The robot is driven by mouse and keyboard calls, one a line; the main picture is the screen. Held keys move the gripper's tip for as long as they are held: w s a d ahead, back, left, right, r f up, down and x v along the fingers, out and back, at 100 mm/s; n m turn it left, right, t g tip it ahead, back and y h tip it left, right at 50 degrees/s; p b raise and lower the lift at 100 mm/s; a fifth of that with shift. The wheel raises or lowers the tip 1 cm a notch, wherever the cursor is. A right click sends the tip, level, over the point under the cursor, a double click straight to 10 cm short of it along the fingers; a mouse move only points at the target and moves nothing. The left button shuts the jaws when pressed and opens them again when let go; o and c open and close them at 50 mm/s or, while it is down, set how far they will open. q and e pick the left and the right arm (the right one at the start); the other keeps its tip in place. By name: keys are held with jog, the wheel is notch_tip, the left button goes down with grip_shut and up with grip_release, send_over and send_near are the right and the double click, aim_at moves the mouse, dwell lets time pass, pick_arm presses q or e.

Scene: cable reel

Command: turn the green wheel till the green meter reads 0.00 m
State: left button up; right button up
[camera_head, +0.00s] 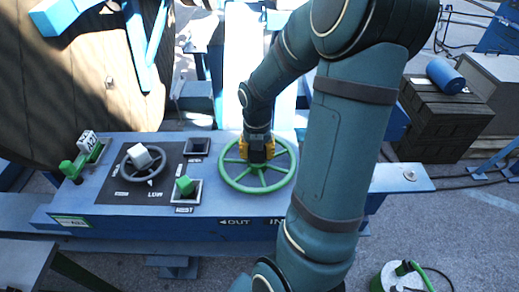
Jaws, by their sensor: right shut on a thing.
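The green wheel (232,181) is a spoked ring lying on the right half of the blue control panel. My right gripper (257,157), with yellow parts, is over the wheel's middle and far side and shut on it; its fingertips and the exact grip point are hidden. A small green-edged plate (71,221) is on the panel's front left; its text is too small to read. I cannot make out a meter reading. "OUT" and "IN" markings show on the panel front below the wheel. My left gripper is not in view.
A large wooden reel (75,75) stands behind left. Dark stacked boxes (440,115) stand at right.

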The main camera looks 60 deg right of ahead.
dwell(0.3)
jog(key=o, duration=1.3)
jog(key=shift+r, duration=0.1)
notch_tip(320, 180, up, 12)
jog(key=shift+f, duration=0.1)
